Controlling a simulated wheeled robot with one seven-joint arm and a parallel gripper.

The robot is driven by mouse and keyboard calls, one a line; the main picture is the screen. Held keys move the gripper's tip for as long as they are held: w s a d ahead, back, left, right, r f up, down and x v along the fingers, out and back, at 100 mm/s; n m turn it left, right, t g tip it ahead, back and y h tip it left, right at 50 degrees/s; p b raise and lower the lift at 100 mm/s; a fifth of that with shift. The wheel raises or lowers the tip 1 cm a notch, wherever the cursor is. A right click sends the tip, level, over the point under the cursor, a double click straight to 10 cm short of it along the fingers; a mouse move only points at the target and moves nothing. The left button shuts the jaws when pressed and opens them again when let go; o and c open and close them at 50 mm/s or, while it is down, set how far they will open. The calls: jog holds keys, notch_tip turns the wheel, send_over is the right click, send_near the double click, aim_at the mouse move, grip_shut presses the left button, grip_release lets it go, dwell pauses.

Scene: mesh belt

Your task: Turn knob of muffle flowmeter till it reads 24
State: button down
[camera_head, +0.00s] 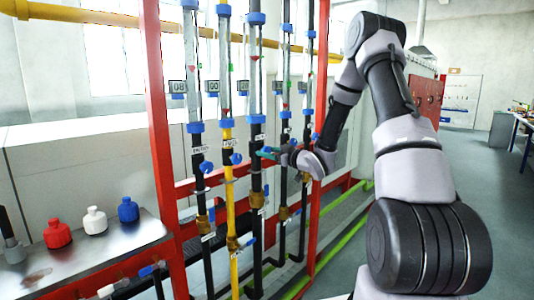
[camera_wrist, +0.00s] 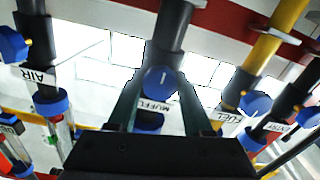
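The muffle flowmeter (camera_head: 253,70) is the third tube from the left in the head view, on a black pipe. Its small display (camera_head: 243,87) is too small to read surely. In the wrist view the blue muffle knob (camera_wrist: 160,80) is at the middle, just above the MUFFLE label (camera_wrist: 152,106) in the picture. My gripper (camera_wrist: 162,76) faces the knob, with its greenish fingers apart on either side of it. Whether they touch it cannot be told. In the head view my gripper (camera_head: 268,152) is at the muffle pipe and largely covers the knob.
The fuel knob (camera_head: 236,158) on the yellow pipe and the entry knob (camera_head: 206,166) are close on the left. The air pipe (camera_wrist: 35,50) is beside the muffle pipe. A red frame (camera_head: 160,130) surrounds the pipes. A bench with bottles (camera_head: 95,221) stands at left.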

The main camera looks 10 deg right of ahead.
dwell(0.3)
jog(key=shift+n, duration=3.4)
jog(key=shift+c, duration=1.5)
grip_release()
jog(key=shift+s+d, duration=0.1)
jog(key=v, duration=1)
jog(key=shift+s+d, duration=0.15)
jog(key=shift+s, duration=0.1)
